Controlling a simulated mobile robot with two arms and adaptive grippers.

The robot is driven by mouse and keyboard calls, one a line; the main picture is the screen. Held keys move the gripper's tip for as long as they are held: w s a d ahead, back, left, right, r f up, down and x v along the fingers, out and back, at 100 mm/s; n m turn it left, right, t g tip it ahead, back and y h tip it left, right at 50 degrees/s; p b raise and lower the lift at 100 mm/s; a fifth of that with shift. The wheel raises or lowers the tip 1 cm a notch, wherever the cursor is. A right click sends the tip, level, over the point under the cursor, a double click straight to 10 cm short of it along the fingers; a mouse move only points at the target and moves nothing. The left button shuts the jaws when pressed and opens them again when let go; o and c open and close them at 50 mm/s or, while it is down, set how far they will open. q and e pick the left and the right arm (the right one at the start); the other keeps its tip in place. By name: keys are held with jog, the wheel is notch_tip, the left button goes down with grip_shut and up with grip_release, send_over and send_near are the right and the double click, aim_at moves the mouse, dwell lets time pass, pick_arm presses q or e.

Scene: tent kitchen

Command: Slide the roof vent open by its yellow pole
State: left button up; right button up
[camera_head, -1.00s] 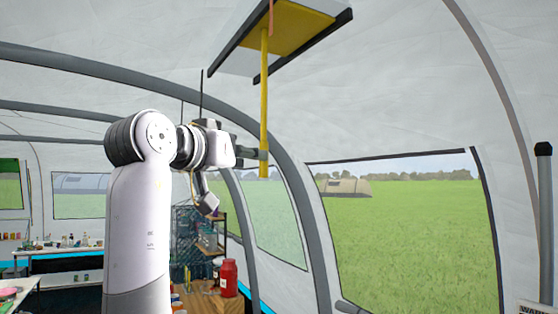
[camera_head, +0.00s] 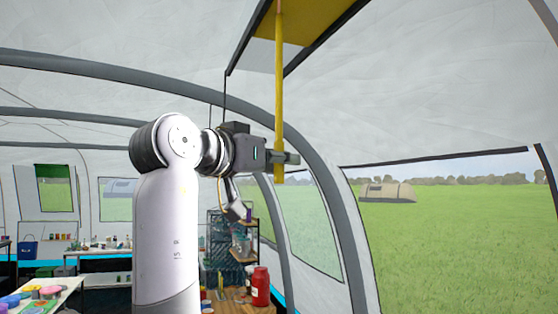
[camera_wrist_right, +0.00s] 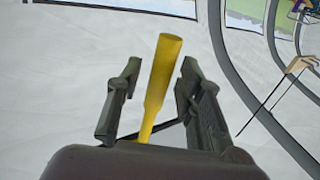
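The yellow pole (camera_head: 279,100) hangs down from the roof vent, a yellow panel (camera_head: 325,18) between dark rails at the top of the head view, cut off by the frame. My right gripper (camera_head: 290,158) is level with the lower part of the pole, whose end shows just below the fingers. In the right wrist view the pole (camera_wrist_right: 163,75) runs between the two fingers of my right gripper (camera_wrist_right: 160,80), with gaps visible on both sides. The fingers are open around it. My left gripper is in neither view.
A grey tent rib (camera_head: 325,190) curves down behind the gripper. Below stand a dark shelf rack (camera_head: 225,250) and a counter with a red jar (camera_head: 261,287). A table with coloured items (camera_head: 40,298) is at lower left. The air right of the pole is clear.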

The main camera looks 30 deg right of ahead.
jog(key=shift+d+f, duration=0.1)
jog(key=shift+d, duration=0.15)
jog(key=c, duration=0.4)
grip_shut()
